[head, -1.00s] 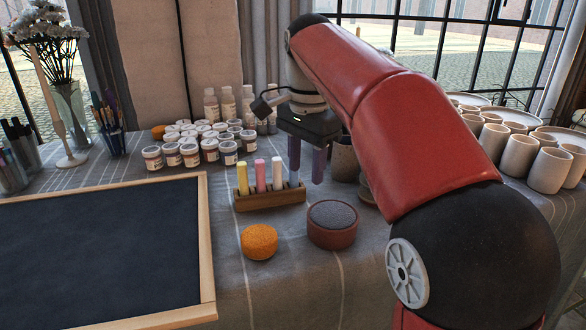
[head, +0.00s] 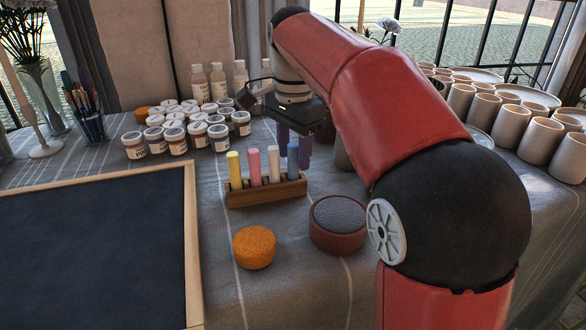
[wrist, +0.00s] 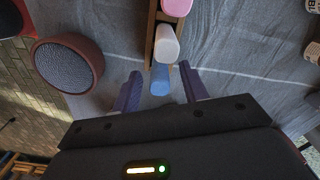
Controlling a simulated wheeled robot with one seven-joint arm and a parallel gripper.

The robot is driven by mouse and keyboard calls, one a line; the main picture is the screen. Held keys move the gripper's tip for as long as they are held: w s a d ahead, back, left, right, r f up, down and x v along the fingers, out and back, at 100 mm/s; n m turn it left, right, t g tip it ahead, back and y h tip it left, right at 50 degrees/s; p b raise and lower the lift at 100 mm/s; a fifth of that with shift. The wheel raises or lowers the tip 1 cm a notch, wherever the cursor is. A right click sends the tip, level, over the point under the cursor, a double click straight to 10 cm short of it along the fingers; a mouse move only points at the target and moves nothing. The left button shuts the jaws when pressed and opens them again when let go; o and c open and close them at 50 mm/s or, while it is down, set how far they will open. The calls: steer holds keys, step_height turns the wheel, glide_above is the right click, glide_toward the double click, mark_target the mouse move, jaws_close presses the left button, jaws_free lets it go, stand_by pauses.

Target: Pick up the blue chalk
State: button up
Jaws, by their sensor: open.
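The blue chalk (head: 293,159) stands upright at the right end of a wooden holder (head: 240,197), beside the white, pink and yellow chalks. My gripper (head: 293,160) points down, its purple fingers just behind the blue chalk in the head view. In the wrist view the blue chalk (wrist: 160,80) shows from above, between the two spread fingers of my gripper (wrist: 160,90). The fingers are open, with a gap on both sides of it. The white chalk (wrist: 166,43) is just beyond it in the row.
An orange sponge (head: 254,247) and a round reddish-brown container with a grey top (head: 338,224) are in front of the holder. Several paint jars (head: 178,138) stand behind left. A framed chalkboard (head: 90,250) lies at left. White cups (head: 510,122) stand at right.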

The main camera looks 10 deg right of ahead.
mark_target(293, 167)
steer(key=shift+f, duration=1.4)
jaws_close()
